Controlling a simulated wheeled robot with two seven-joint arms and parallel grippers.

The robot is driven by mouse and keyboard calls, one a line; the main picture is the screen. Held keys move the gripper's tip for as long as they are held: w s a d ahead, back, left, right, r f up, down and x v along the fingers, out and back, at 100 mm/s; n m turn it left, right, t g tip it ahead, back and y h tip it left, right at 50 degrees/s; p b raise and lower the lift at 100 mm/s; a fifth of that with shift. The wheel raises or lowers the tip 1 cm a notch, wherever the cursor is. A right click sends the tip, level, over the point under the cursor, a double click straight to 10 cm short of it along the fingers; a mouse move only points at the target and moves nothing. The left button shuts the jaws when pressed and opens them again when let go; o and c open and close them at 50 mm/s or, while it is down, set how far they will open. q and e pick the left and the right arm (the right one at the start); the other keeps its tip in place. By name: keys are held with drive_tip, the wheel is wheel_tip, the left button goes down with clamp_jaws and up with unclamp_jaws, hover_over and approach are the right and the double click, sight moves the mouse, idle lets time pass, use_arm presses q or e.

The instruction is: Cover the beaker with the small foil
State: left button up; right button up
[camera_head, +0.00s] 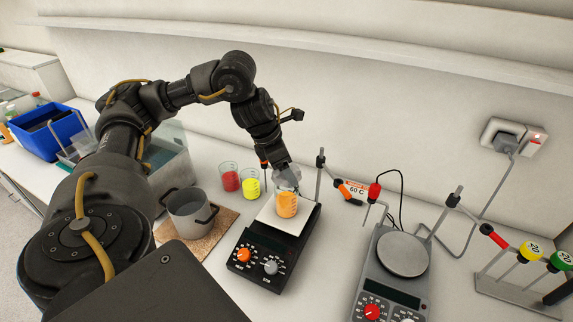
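A glass beaker with orange liquid (287,206) stands upright on the white top of a black hot plate with an orange and a grey knob. My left gripper (286,185) points down at the beaker's mouth, its fingertips at or just above the rim. Whether it touches the glass, and whether its fingers are open or shut, is too small to tell. A greyish, shiny patch shows around the rim and fingers; I cannot tell if it is the small foil or glass. No foil shows clearly elsewhere. My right gripper is out of view.
Beakers of red liquid (229,178) and yellow liquid (250,184) stand left of the hot plate (258,262). A grey pot (188,214) sits on a cork mat. A second stirrer (400,255) stands to the right, with clamp stands and cables between. A rack (515,290) is at far right.

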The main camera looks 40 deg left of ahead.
use_arm(q)
drive_tip(key=shift+f+b, duration=2.25)
drive_tip(key=shift+f, duration=0.5)
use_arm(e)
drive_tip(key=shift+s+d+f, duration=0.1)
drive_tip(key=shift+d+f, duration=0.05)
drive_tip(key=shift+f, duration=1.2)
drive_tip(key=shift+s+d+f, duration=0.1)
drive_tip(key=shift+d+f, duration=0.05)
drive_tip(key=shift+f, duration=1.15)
use_arm(q)
drive_tip(key=o, duration=0.8)
drive_tip(key=shift+o, duration=1.2)
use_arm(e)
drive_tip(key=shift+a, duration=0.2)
use_arm(q)
drive_tip(key=shift+r, duration=0.1)
drive_tip(key=p+v, duration=0.4)
drive_tip(key=v, duration=0.6)
drive_tip(key=shift+p, duration=0.35)
drive_tip(key=shift+s+a+r, duration=0.1)
drive_tip(key=shift+s+r, duration=0.1)
drive_tip(key=shift+r, duration=0.15)
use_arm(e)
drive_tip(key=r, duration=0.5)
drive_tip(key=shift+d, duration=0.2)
